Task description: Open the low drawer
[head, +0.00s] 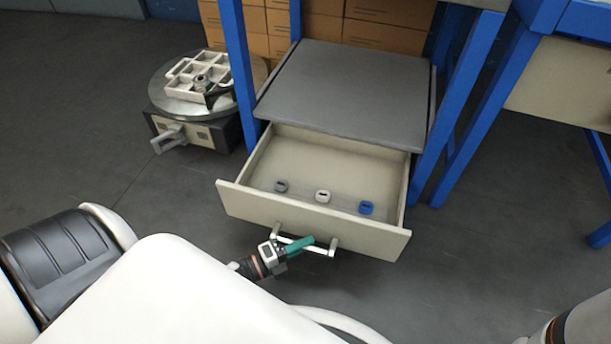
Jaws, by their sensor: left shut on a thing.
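The low drawer (311,221) is pulled out from under a grey top panel (345,95), so its inside shows. It is cream coloured with a light bar handle (318,248) on its front. Three small parts lie inside: a grey one (281,186), a white one (323,196) and a blue one (366,208). My left gripper (300,246), with green fingers, is shut on the handle near its left half. My right gripper is not in view; only part of my right arm shows at the lower right corner.
Blue frame legs (240,75) stand on both sides of the drawer. A round turntable (190,105) with a white divided tray (200,73) is at the left. Cardboard boxes (385,30) are stacked behind. The dark floor right of the drawer is clear.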

